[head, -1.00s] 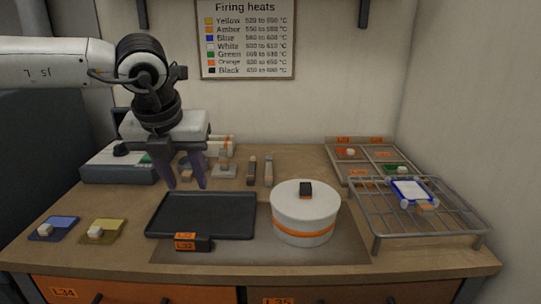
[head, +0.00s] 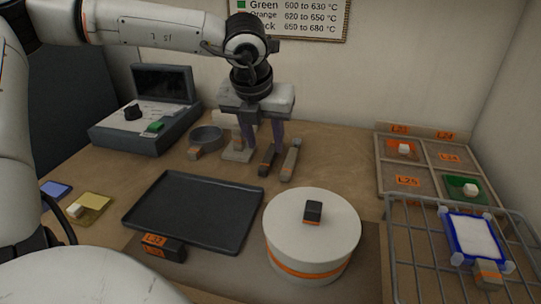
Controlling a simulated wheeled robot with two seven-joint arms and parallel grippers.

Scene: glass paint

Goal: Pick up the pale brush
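Two slim brush-like sticks lie side by side at the middle back of the table in the head view. The paler grey one is the pale brush (head: 291,158), on the right. The darker brush (head: 267,160) with a brownish end lies just left of it. My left gripper (head: 263,148) points down at the far ends of the sticks. Its two purple fingers are apart with nothing seen between them, and the right finger is close to the pale brush. I cannot tell whether it touches. My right gripper is out of view.
A black tray (head: 192,209) and a round white lidded pot (head: 312,240) stand in front of the sticks. A grey round holder (head: 206,138) is at left, beside a grey box device (head: 140,128). A wire rack (head: 415,262) with a blue-edged panel (head: 477,238) fills the right.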

